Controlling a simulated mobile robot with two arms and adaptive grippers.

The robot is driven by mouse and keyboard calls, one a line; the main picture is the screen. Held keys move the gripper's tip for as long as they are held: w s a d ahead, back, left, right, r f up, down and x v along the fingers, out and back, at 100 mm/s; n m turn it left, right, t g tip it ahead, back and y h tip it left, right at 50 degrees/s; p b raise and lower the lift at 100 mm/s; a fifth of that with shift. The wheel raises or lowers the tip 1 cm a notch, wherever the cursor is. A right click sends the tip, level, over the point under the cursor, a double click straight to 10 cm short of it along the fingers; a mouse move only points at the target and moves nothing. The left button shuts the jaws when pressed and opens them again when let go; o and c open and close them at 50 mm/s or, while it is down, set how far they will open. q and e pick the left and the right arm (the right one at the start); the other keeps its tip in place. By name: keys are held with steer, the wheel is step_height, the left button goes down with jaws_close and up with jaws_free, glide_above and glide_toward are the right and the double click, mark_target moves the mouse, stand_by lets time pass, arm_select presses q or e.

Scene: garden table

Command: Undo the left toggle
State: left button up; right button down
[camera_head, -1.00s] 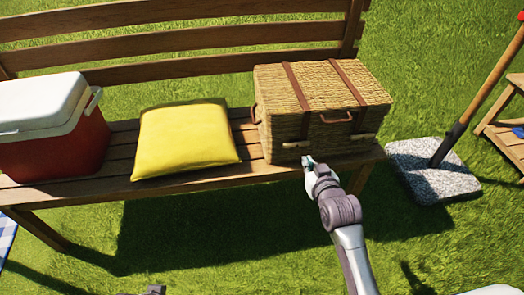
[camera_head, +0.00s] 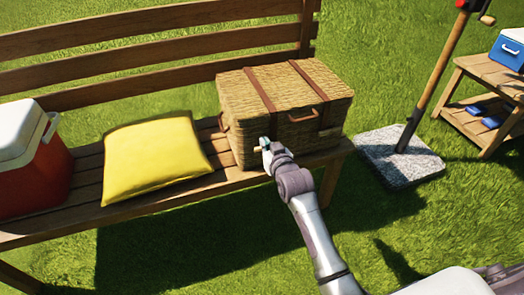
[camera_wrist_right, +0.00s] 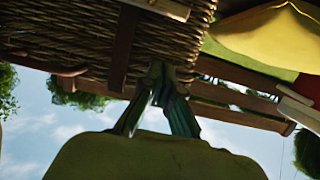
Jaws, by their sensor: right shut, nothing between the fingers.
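The wicker picnic basket (camera_head: 285,95) stands on the bench, its lid down under two brown straps. Its left toggle (camera_head: 258,149) is a pale bar low on the front, partly hidden by my right gripper (camera_head: 265,143). In the right wrist view the picture is upside down, and a pale toggle (camera_wrist_right: 158,8) shows at the top edge against the wicker. My right gripper (camera_wrist_right: 168,72) is shut and empty at the basket front; I cannot tell whether it touches the toggle. The right toggle (camera_head: 330,132) lies farther right. My left gripper is out of view.
A yellow cushion (camera_head: 155,158) lies left of the basket. A red cooler (camera_head: 30,170) stands at the bench's left. A stone base (camera_head: 400,163) with a pole and a wooden shelf (camera_head: 470,125) stand to the right. Grass in front is open.

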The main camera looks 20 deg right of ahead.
steer(key=b+x, duration=0.1)
steer(key=x, duration=0.2)
steer(key=shift+w+f, duration=0.15)
steer(key=shift+w, duration=0.2)
step_height(320, 180, down, 3)
steer(key=shift+s+r+b, duration=0.1)
steer(key=shift+b, duration=0.35)
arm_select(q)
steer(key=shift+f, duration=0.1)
arm_select(e)
steer(key=shift+f, duration=0.5)
